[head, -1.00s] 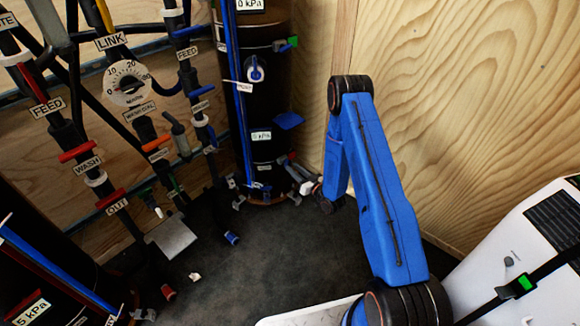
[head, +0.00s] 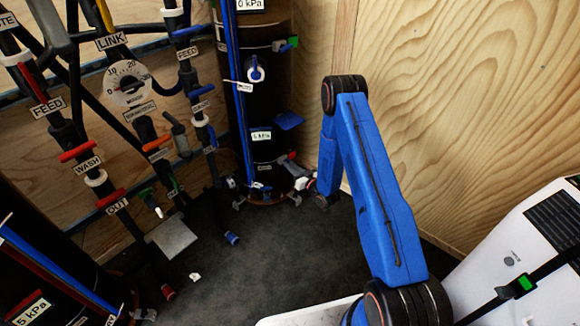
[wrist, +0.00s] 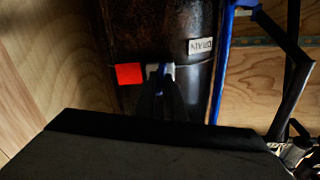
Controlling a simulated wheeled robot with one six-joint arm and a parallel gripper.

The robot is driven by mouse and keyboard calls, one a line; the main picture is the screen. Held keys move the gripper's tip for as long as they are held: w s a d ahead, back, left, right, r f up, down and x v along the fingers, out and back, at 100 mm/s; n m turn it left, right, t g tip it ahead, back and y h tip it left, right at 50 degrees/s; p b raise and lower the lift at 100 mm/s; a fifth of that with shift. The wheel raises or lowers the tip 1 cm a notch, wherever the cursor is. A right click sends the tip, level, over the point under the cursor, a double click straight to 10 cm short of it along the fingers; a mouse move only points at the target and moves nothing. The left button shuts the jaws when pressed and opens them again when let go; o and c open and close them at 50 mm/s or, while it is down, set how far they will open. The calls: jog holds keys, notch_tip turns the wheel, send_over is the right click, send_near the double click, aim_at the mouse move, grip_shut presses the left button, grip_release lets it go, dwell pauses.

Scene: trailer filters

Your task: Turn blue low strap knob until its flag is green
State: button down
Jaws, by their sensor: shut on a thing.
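The low strap knob shows in the wrist view as a small pale, bluish piece (wrist: 153,70) on a strap across the dark cylinder (wrist: 150,35). A red flag (wrist: 129,74) stands just left of it. My gripper (wrist: 163,78) reaches up to the knob and is shut on it; the dark fingers hide most of it. In the head view my gripper (head: 303,183) is at the foot of the blue-trimmed dark cylinder (head: 270,95), and the knob cannot be made out there.
A plywood wall (head: 450,110) is close right of my arm. Pipes with labels and a dial (head: 127,83) stand at left. A blue plate (head: 289,121) juts from the cylinder above my gripper.

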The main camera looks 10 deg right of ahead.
jog(key=shift+m, duration=0.3)
jog(key=shift+d+f+m, duration=0.1)
jog(key=shift+m, duration=2.5)
jog(key=c, duration=1.8)
grip_release()
jog(key=shift+c, duration=0.2)
jog(key=v, duration=1.7)
jog(key=shift+s+d, duration=0.15)
